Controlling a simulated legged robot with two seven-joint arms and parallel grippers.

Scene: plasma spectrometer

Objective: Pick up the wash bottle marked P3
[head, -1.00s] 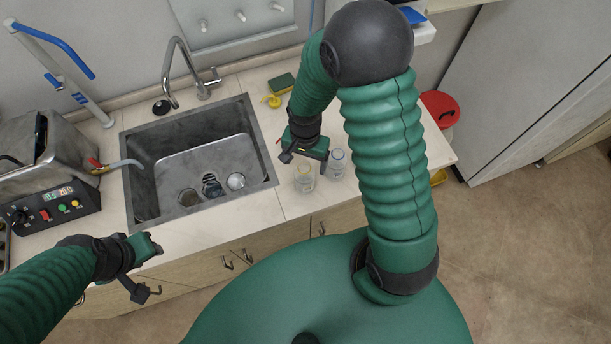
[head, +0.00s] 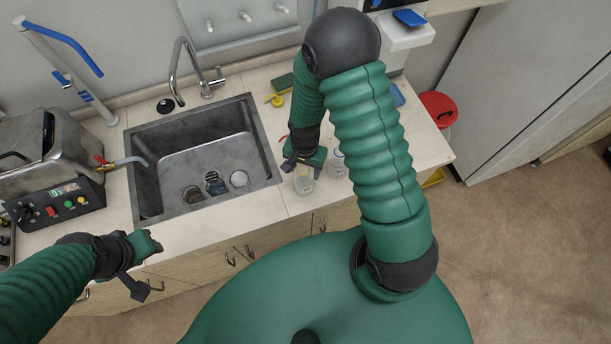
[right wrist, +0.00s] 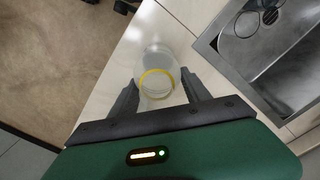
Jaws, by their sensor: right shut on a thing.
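A clear bottle with a yellow ring (head: 303,184) stands on the counter right of the sink. My right gripper (head: 304,166) is over its top and partly hides it. In the right wrist view the bottle (right wrist: 156,74) is between the two fingers of the right gripper (right wrist: 158,98), which is shut on it. No P3 mark can be read. A second clear bottle (head: 337,166) stands just to the right, partly behind my arm. My left gripper (head: 150,268) is open and empty in front of the counter at the lower left.
The steel sink (head: 165,205) with its tap (head: 185,75) lies left of the bottles. A control box (head: 60,203) stands at the left. A red-lidded bin (head: 440,108) is beyond the counter's right end.

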